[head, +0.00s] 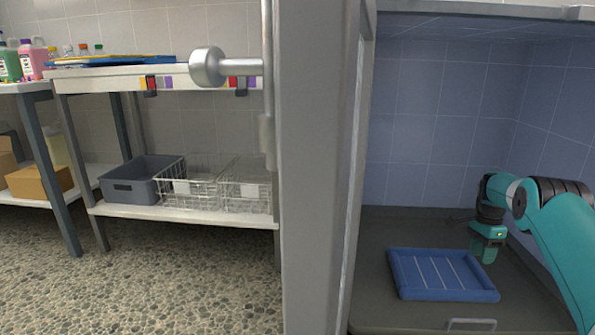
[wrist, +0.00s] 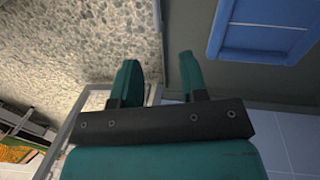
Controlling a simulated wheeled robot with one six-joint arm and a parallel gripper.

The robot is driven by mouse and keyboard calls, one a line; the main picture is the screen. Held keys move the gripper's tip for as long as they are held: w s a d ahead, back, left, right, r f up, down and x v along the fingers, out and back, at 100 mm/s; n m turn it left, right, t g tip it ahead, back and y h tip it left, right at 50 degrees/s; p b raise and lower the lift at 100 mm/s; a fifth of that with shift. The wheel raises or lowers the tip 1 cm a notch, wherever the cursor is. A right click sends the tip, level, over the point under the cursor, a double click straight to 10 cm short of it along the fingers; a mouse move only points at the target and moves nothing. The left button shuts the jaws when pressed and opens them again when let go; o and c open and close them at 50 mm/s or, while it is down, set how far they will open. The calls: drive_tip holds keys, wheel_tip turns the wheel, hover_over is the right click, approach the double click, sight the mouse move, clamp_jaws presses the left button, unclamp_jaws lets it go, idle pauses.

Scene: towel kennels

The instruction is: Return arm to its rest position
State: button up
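My teal arm reaches in from the right side of the head view, inside the blue-tiled kennel. My gripper (head: 484,250) points down near the right back corner of a blue tray-like bed (head: 402,283). In the wrist view the two fingers of my gripper (wrist: 160,75) stand apart with nothing between them. The blue bed also shows in the wrist view (wrist: 262,42) at the upper right, apart from the fingers. From the head view I cannot tell whether the fingertips touch anything.
A grey kennel door frame (head: 318,170) stands between the kennel and a shelf unit (head: 180,213) on the left. A grey bin (head: 125,188) and wire baskets (head: 190,192) sit on its lower shelf. The pebbled floor (head: 180,280) in front is clear.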

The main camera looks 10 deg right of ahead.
drive_tip(key=w+a+r+n+t+p, duration=0.1)
drive_tip(key=a+r+n+p, duration=0.5)
drive_tip(key=a+r, duration=1.05)
drive_tip(key=s+a+r+n+t+p, duration=0.1)
drive_tip(key=s+a+r+n, duration=0.55)
drive_tip(key=a+r, duration=0.45)
drive_tip(key=s+a+r+n+y+p, duration=0.15)
drive_tip(key=s+a+r+n, duration=0.35)
drive_tip(key=s, duration=0.5)
drive_tip(key=s+a+r+n+y+p, duration=0.1)
drive_tip(key=s+a+r+n+p, duration=0.25)
drive_tip(key=s+a, duration=0.5)
drive_tip(key=s+a+r+n+y+p, duration=0.1)
drive_tip(key=s+a+r+n+p, duration=0.25)
drive_tip(key=s, duration=0.75)
wheel_tip(320, 180, up, 37)
drive_tip(key=n+p, duration=0.2)
drive_tip(key=p, duration=3.4)
drive_tip(key=shift+s+a, duration=0.35)
drive_tip(key=shift+s, duration=0.1)
drive_tip(key=shift+f, duration=0.1)
